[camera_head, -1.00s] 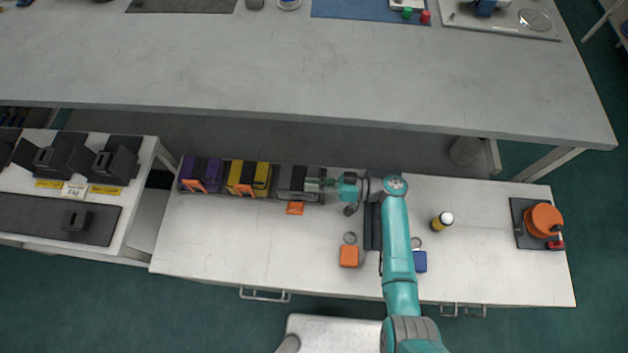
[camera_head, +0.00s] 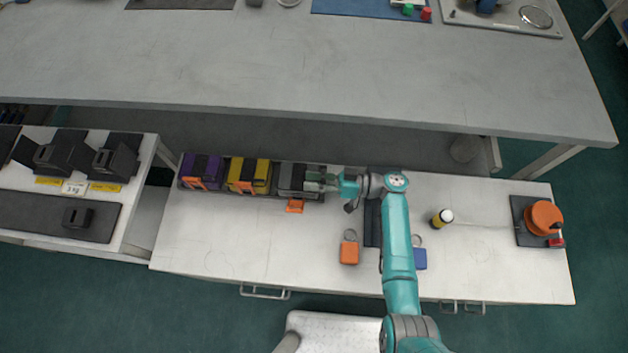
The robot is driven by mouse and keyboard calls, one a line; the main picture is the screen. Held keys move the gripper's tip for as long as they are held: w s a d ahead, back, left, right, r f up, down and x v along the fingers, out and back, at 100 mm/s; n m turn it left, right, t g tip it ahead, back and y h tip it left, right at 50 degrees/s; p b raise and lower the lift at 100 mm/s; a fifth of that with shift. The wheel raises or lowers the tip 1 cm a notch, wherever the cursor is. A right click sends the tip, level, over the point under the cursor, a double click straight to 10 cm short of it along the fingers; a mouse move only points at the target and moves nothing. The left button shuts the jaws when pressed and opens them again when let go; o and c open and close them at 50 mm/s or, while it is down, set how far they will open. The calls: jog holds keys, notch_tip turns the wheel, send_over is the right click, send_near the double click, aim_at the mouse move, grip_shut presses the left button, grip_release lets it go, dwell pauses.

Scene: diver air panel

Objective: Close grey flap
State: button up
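A grey box-like unit (camera_head: 290,178) stands at the right end of a row of three on the white bench, beside a yellow unit and a purple unit. An orange tab (camera_head: 295,206) shows at its front edge. My gripper (camera_head: 318,182) is at the right side of the grey unit, at or close to its surface. The flap itself is too small to tell apart from the unit, so I cannot tell whether it stands open or closed. The fingers are too small and partly hidden to read.
The yellow unit (camera_head: 262,177) and purple unit (camera_head: 214,171) stand to the left. An orange tag (camera_head: 349,253), a blue tag (camera_head: 420,259) and a yellow-black bottle (camera_head: 441,218) lie around my arm. An orange reel (camera_head: 543,218) is far right. The bench front left is clear.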

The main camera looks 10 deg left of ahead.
notch_tip(320, 180, up, 9)
dwell(0.4)
jog(key=shift+s, duration=0.1)
dwell(0.4)
